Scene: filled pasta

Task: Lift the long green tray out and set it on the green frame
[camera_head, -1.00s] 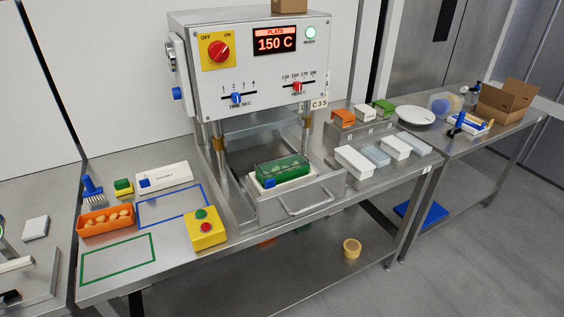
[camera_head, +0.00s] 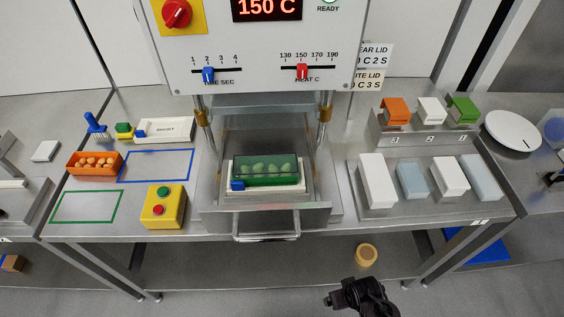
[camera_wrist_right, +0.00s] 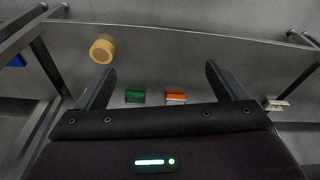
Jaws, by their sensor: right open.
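The long green tray (camera_head: 266,177) holds several pale green pieces and sits on a white plate (camera_head: 290,188) in the open drawer (camera_head: 318,212) of the heated press. A small blue block (camera_head: 237,186) is at the tray's front left corner. The green frame (camera_head: 88,206) is an empty outline on the table at the left. My right gripper (camera_head: 330,300) is below and in front of the table, apart from the tray. In the right wrist view its two fingers (camera_wrist_right: 160,78) are spread with nothing between them. My left gripper is not in view.
A yellow button box (camera_head: 163,207) stands between the green frame and the drawer. An orange tray (camera_head: 94,164) and an empty blue frame (camera_head: 156,167) lie behind. Boxes (camera_head: 411,178) stand at the right. A tape roll (camera_head: 366,254) is on the lower shelf.

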